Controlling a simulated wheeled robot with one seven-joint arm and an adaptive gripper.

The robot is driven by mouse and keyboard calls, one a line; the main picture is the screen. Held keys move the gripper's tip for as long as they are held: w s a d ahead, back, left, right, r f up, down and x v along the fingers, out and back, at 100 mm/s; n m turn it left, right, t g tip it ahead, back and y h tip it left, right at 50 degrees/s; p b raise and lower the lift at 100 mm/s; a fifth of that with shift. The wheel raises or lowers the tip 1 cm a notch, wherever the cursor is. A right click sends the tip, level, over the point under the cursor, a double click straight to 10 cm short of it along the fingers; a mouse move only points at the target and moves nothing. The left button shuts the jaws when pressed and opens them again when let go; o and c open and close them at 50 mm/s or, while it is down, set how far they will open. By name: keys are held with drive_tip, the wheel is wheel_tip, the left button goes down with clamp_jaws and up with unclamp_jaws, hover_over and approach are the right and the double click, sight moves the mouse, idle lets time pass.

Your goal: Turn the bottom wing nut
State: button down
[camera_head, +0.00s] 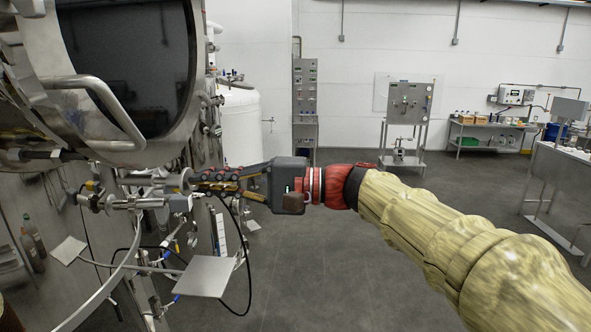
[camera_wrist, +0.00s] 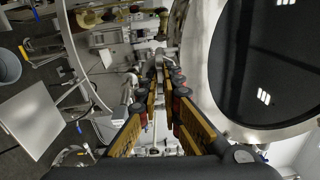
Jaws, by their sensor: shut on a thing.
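My gripper (camera_head: 197,180) reaches left from the end of my arm to the metal fittings beside the big steel tank. Its long fingers converge in the wrist view (camera_wrist: 159,72), shut on a small metal part between their tips. That part is likely the bottom wing nut (camera_head: 186,180), but the tips largely hide it, so its shape and angle cannot be told. Metal clamps and pipe fittings (camera_head: 130,203) lie close around and beyond the fingertips.
The tank's dark round door (camera_head: 135,65) and its handle (camera_head: 95,95) are just above the fingers. A pale flat plate (camera_head: 206,277) and a black cable hang below. Open floor (camera_head: 330,270) lies to the right, with a bench (camera_head: 490,137) far back.

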drive_tip(key=shift+n+b, duration=0.3)
drive_tip(key=shift+n, duration=0.1)
drive_tip(key=shift+f+b, duration=0.1)
drive_tip(key=shift+b, duration=0.5)
drive_tip(key=n+b, duration=0.2)
drive_tip(key=b, duration=0.1)
drive_tip(key=shift+n, duration=0.3)
